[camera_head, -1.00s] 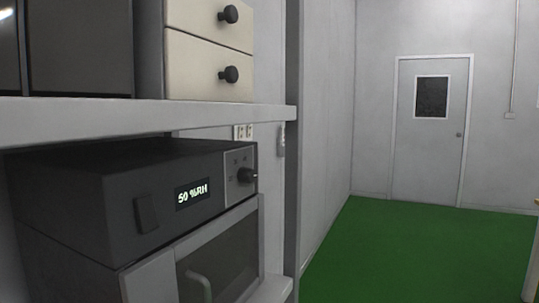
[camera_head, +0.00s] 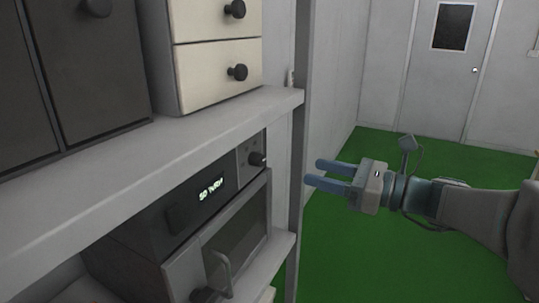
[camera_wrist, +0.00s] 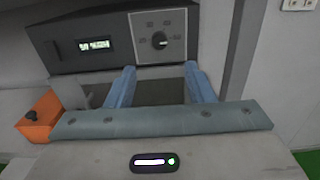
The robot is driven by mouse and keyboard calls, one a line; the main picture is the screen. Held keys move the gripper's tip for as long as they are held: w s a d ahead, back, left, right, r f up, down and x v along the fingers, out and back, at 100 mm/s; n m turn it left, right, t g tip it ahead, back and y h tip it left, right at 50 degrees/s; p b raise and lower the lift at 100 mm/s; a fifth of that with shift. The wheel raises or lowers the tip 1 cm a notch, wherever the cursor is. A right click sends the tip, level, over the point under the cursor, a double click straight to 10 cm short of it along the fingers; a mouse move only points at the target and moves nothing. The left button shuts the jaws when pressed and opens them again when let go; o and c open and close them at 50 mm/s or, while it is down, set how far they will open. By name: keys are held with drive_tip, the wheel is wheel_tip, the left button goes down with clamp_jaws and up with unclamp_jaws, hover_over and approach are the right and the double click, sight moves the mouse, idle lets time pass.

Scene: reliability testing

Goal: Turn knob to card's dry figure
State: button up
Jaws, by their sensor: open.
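The dark round knob (camera_head: 257,159) is on the grey panel at the right of a dark chamber's front (camera_head: 180,215). In the wrist view the knob (camera_wrist: 159,40) has small markings around it, too small to read; its pointer direction is unclear. The lit display (camera_head: 211,189) appears to read 50 %RH; it also shows in the wrist view (camera_wrist: 94,46). My gripper (camera_head: 318,172) is open and empty, right of the knob and apart from it. In the wrist view its blue fingers (camera_wrist: 159,68) are spread below the knob. I cannot make out a card.
A shelf (camera_head: 215,125) overhangs the chamber and holds cream drawers (camera_head: 218,70). A grey upright (camera_head: 304,60) stands between the knob and my gripper in the head view. An orange box with a dark knob (camera_wrist: 38,117) shows at left in the wrist view. Green floor (camera_head: 380,240) is clear.

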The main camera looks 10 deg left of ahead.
sight(262, 160)
drive_tip(key=p+x, duration=0.1)
drive_tip(key=x, duration=1.1)
